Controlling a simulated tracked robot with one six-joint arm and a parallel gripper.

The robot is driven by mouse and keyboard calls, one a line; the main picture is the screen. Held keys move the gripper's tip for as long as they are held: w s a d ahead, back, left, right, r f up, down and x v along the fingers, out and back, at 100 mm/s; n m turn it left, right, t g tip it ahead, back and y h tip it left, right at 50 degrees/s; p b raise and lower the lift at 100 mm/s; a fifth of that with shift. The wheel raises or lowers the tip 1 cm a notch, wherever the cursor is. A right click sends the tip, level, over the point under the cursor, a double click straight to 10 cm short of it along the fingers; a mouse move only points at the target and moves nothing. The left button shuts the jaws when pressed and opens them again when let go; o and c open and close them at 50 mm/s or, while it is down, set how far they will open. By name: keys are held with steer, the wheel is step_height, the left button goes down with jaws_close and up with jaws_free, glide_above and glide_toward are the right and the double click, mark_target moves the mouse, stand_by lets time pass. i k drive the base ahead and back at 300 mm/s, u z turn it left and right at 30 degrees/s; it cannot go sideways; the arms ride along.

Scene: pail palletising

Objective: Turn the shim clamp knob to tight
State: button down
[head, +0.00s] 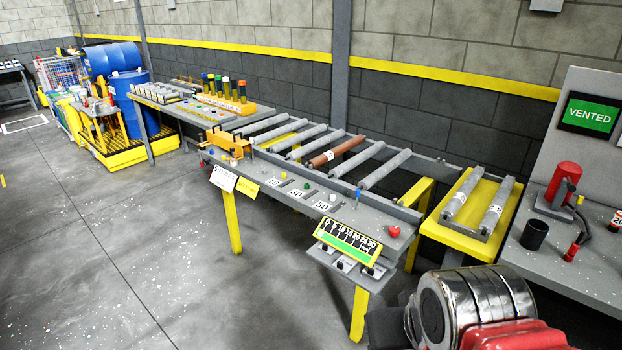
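I cannot tell for sure which part is the shim clamp knob. An orange clamp-like fixture (228,142) sits at the left end of the roller conveyor, with a small pale knob (233,162) in front of it; its setting is too small to read. A red round knob (394,231) stands at the right end of the conveyor's grey front panel (262,177). A blue upright lever (358,194) is left of it. My gripper is not in view; only a metallic and red part of my arm shows at the bottom right, apart from the panel.
The conveyor has several grey rollers (380,169) and one brown roller (337,151). A scale display (347,241) hangs at its front. A yellow tray (455,229) with two rollers is at right, near a bench with a green VENTED sign (588,115). Floor at left is clear.

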mark_target(395, 231)
steer(key=k, duration=0.65)
steer(key=u, duration=0.35)
steer(key=i, duration=1.65)
steer(key=z, duration=0.1)
